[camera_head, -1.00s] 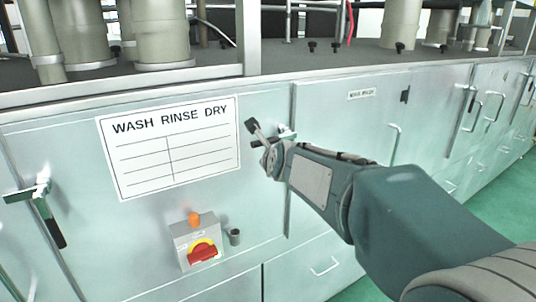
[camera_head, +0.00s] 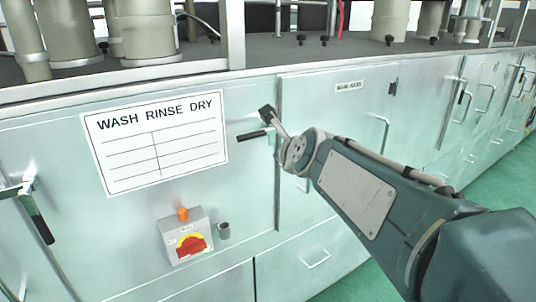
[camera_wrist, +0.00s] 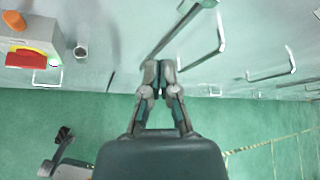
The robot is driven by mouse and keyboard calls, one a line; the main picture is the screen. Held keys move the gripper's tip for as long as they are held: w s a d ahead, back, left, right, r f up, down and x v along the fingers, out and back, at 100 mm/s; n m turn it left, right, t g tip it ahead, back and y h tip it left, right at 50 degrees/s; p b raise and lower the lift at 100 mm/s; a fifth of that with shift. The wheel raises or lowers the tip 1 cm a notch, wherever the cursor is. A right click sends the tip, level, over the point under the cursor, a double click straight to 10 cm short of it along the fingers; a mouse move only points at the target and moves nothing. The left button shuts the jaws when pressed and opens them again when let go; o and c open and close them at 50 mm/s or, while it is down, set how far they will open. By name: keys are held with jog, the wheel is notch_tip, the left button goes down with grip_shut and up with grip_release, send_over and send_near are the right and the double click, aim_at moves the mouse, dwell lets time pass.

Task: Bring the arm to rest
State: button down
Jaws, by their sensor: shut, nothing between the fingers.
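In the wrist view my gripper (camera_wrist: 158,75) points up the picture, with its two grey fingers together at the tips and nothing between them. Nothing is held. In the head view my arm reaches in from the lower right, bent, in front of the pale green cabinet front (camera_head: 253,215). Its dark-tipped end is just right of the white WASH RINSE DRY sign (camera_head: 155,142), near a dark latch handle (camera_head: 252,136). I cannot tell the exact gap to the cabinet.
A switch box (camera_head: 186,238) with a red and yellow knob sits below the sign. Another latch handle (camera_head: 37,215) sticks out at the left. Bar handles (camera_head: 386,135) line the doors to the right. The green floor (camera_wrist: 100,120) is open below my gripper.

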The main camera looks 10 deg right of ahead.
jog(key=shift+a, duration=0.15)
jog(key=s+f+n+g, duration=0.3)
jog(key=s+f+n, duration=0.4)
jog(key=s+n, duration=0.5)
jog(key=s+f+n+g, duration=0.4)
jog(key=s+f+n, duration=0.2)
jog(key=s+n, duration=0.7)
jog(key=n, duration=0.3)
jog(key=shift+s+f+n+h, duration=0.25)
jog(key=shift+f+n+h, duration=0.15)
jog(key=shift+a, duration=0.1)
